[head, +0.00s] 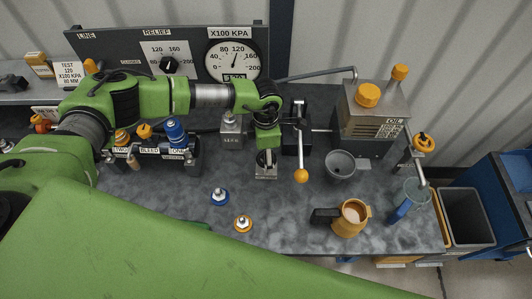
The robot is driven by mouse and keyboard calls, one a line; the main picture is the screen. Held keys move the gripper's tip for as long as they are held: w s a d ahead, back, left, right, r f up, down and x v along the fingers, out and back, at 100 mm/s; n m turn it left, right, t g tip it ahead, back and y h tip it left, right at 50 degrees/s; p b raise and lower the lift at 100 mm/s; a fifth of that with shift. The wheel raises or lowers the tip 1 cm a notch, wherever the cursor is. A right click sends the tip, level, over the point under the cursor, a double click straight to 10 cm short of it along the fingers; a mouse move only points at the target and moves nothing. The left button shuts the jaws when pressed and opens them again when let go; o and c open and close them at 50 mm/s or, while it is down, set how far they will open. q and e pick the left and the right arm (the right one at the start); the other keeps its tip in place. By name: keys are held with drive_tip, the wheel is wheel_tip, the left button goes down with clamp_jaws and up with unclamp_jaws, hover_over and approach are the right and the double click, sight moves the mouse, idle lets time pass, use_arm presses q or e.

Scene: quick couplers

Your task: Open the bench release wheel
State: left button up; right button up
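My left arm comes in from the left, and its gripper (266,160) points down over a small metal fitting (265,174) on the bench. The fingertips are small and dark here, and the wrist covers much of the fitting. I cannot tell whether the fingers are open or shut, or whether they touch it. No wheel is plainly readable as the bench release wheel; one may be hidden under this gripper. My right gripper is not in view.
A lever with an orange ball (300,176) stands just right of the gripper. A grey block (231,130) is close on its left. An oil tank (372,125), funnel cup (340,165) and orange jug (351,217) are to the right.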

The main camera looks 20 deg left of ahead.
use_arm(q)
drive_tip(key=c, duration=1.1)
